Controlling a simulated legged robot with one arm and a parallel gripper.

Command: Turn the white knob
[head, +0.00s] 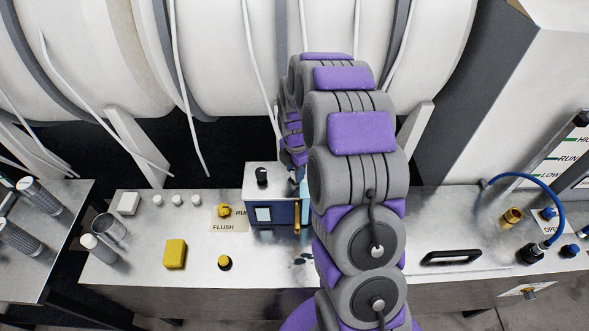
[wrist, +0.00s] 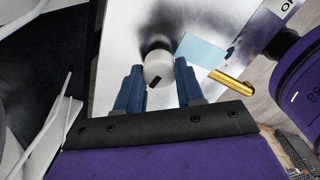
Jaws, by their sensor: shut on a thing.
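The white knob (wrist: 157,66) shows in the wrist view, a round pale cap with a small black mark on its near edge. It stands out from a shiny metal panel (wrist: 112,40). My gripper (wrist: 158,75) has its two blue fingers on either side of the knob and is shut on it. In the head view my purple and grey arm covers the gripper and the white knob, beside a blue box (head: 272,213) with a metal top.
A brass lever (wrist: 231,80) and a light-blue plate (wrist: 203,49) lie close right of the fingers. A black knob (head: 262,175) tops the box. A yellow block (head: 175,253) and yellow knob (head: 224,211) sit left; a black handle (head: 451,257) lies right.

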